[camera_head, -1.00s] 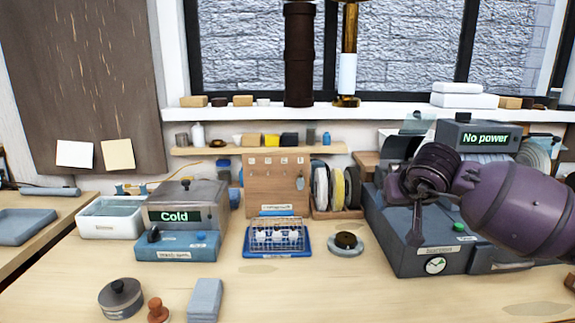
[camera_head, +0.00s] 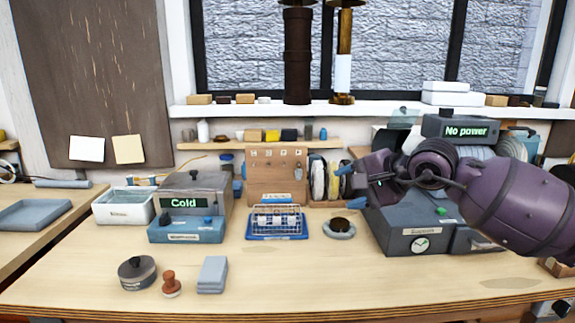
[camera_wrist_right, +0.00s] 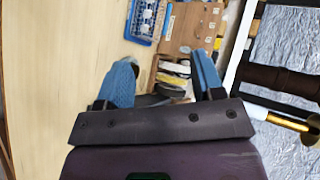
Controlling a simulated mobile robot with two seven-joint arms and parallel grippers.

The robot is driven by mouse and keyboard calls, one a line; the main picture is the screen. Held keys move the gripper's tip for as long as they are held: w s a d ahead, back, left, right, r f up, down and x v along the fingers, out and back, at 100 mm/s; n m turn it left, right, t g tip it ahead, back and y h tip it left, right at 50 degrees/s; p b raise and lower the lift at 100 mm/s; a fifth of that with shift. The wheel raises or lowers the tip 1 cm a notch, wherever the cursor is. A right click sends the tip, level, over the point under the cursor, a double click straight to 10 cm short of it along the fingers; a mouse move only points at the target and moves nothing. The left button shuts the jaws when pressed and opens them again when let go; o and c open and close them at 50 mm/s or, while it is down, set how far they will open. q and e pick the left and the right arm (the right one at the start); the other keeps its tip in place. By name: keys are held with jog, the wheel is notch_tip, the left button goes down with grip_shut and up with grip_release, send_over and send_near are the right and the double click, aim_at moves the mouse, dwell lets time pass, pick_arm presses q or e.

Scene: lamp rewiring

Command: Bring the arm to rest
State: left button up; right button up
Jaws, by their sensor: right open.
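My right gripper (camera_head: 350,187) is open and empty, with its two blue fingertips pointing left. My purple right arm (camera_head: 520,205) comes in from the right, above the grey-blue box with a dial (camera_head: 405,242). In the right wrist view the blue fingers (camera_wrist_right: 163,75) stand apart with nothing between them; the bench and the wooden peg board (camera_wrist_right: 190,28) show beyond. My left gripper is not in view.
A blue tray with a wire rack (camera_head: 276,237), a round grey piece (camera_head: 339,229) and a "Cold" unit (camera_head: 186,229) stand on the bench. A "No power" box (camera_head: 459,128) stands behind my arm.

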jog(key=s+a+r+m+y, duration=0.5)
jog(key=m+y, duration=0.4)
jog(key=m, duration=0.5)
jog(key=s+d+f+n+t+h, duration=0.2)
jog(key=d+f+n+t+h, duration=0.15)
jog(key=f+n, duration=0.6)
jog(key=s+d+f+n+t+h, duration=0.1)
jog(key=d+f+n+t+h, duration=0.35)
jog(key=n, duration=0.85)
jog(key=s+d+f+n+t+h, duration=0.2)
jog(key=d+f+n+h, duration=0.25)
jog(key=f+n, duration=0.65)
jog(key=s+d+f+m+g+h, duration=0.1)
jog(key=s+d+f+m+g, duration=0.1)
jog(key=s+f, duration=0.5)
jog(key=s+d+f+m+g+h, duration=0.2)
jog(key=s+f+m, duration=0.2)
jog(key=s+f, duration=0.4)
jog(key=s+d+f+m+g+h+p, duration=0.1)
jog(key=s+d+f+m+g+h, duration=0.1)
jog(key=s+f, duration=0.5)
jog(key=s+d+m, duration=0.1)
jog(key=s, duration=0.3)
jog(key=shift+s+f+m+g, duration=0.2)
jog(key=shift+f+m+g, duration=0.15)
jog(key=shift+g, duration=0.05)
